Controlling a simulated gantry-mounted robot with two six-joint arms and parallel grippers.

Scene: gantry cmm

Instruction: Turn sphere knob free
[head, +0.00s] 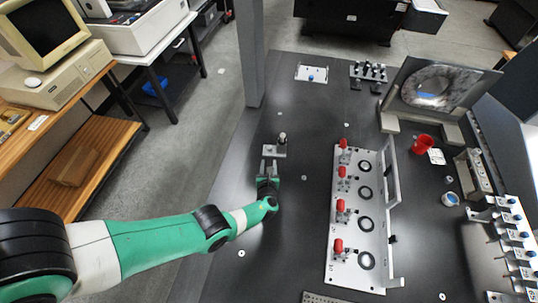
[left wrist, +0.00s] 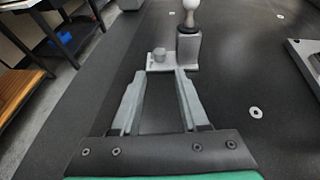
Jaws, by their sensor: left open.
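In the head view the knob (head: 282,136) stands upright on a small light grey base plate (head: 272,152). A short grey round stub (left wrist: 159,54) stands on the same plate, left of the post. My left gripper (head: 269,164) is open and empty. In the left wrist view its fingertips (left wrist: 161,76) point at the plate's near edge, below and left of the ball. My right gripper is not in view.
A white panel (head: 347,262) with red-handled clamps and black rings lies to the right. A grey column (head: 250,50) rises behind left. The dark table around the knob is clear.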

